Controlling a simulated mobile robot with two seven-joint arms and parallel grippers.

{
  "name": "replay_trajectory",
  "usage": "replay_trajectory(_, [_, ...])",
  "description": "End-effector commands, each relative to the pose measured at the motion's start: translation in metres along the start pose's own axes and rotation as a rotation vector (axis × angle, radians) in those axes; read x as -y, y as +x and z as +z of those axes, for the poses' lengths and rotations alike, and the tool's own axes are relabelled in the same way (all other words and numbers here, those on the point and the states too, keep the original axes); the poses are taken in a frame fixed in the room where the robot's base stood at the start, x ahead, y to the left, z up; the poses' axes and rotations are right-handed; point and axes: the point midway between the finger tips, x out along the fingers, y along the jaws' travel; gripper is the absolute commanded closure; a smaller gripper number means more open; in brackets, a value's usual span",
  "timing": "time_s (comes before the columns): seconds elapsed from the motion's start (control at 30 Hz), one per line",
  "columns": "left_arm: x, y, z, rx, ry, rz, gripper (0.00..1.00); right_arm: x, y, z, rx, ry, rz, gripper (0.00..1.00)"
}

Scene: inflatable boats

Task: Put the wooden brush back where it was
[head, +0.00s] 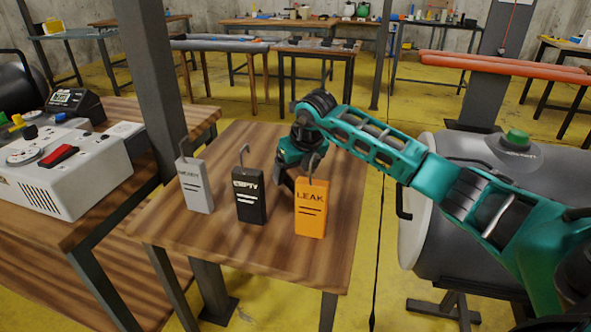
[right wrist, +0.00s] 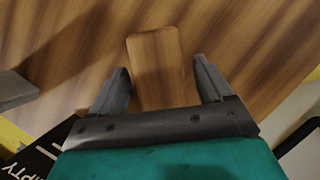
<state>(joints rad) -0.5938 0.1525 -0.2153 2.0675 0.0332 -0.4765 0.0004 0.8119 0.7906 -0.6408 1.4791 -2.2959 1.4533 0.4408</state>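The wooden brush (right wrist: 154,45) shows in the right wrist view as a brown block with rounded corners, over the striped wooden table (head: 180,240). My right gripper (right wrist: 161,66) is open, with one finger on each side of the near part of the brush and a gap on both sides. I cannot tell how high the fingers are above the table. In the head view my right gripper (head: 287,172) points down behind the tags and the brush is hidden. My left gripper is not in view.
A grey tag (head: 196,188), a black EMPTY tag (head: 249,205) and an orange LEAK tag (head: 311,210), each with a hook, stand near the gripper. A white machine (head: 60,180) is at left. A grey tank (head: 455,220) is at right.

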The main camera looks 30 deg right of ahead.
Motion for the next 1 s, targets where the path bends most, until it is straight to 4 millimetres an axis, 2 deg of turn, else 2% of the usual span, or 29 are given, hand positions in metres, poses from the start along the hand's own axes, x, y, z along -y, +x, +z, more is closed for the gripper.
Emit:
replay_trajectory(0.23, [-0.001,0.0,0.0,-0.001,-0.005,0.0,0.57,0.0,-0.001,0.0,0.0,0.0,0.0,0.17])
replay_trajectory(0.37, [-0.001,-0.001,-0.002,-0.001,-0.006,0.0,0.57,0.0,-0.008,0.002,0.003,0.0,0.0,0.17])
replay_trajectory(0.47, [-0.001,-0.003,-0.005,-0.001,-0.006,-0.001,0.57,0.001,-0.023,0.003,0.004,-0.001,0.0,0.17])
replay_trajectory(0.8, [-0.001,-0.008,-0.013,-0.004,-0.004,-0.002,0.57,0.0,-0.094,0.002,0.003,-0.002,-0.001,0.17])
replay_trajectory(1.0, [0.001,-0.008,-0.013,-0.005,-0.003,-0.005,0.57,0.0,-0.117,0.001,0.001,0.0,0.001,0.17])
